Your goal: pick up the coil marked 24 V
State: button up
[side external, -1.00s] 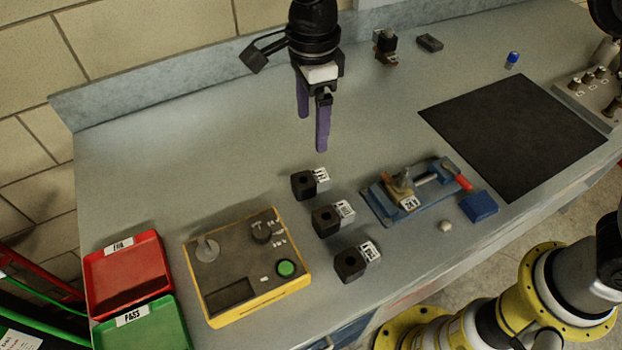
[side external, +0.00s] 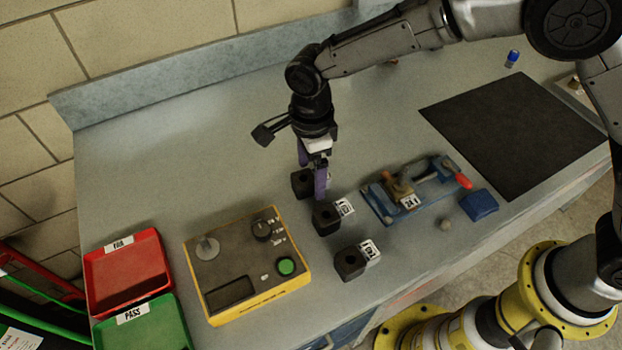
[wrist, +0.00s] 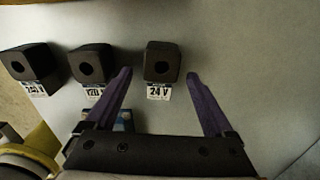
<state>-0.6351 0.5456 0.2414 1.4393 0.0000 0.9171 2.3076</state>
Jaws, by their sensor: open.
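The coil marked 24 V (wrist: 162,62) is a black block with a round hole and a white label, on the bench. In the side external view it is the farthest of three coils (side external: 301,184), partly hidden by my gripper, its label covered. My gripper (side external: 312,182) points down just over it, open and empty. In the wrist view the coil lies ahead, between the lines of the two purple fingers of my gripper (wrist: 158,74). A middle coil (wrist: 91,63) appears marked 120; the leftmost coil's label (wrist: 36,89) is hard to read.
The middle coil (side external: 325,217) and nearest coil (side external: 349,264) stand in a row toward the bench front. A yellow tester (side external: 235,265) is to the left, a blue fixture (side external: 433,203) to the right. Red (side external: 98,273) and green (side external: 130,335) trays are at far left.

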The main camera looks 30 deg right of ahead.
jog(key=shift+f, duration=0.75)
jog(key=shift+r, duration=0.1)
grip_shut()
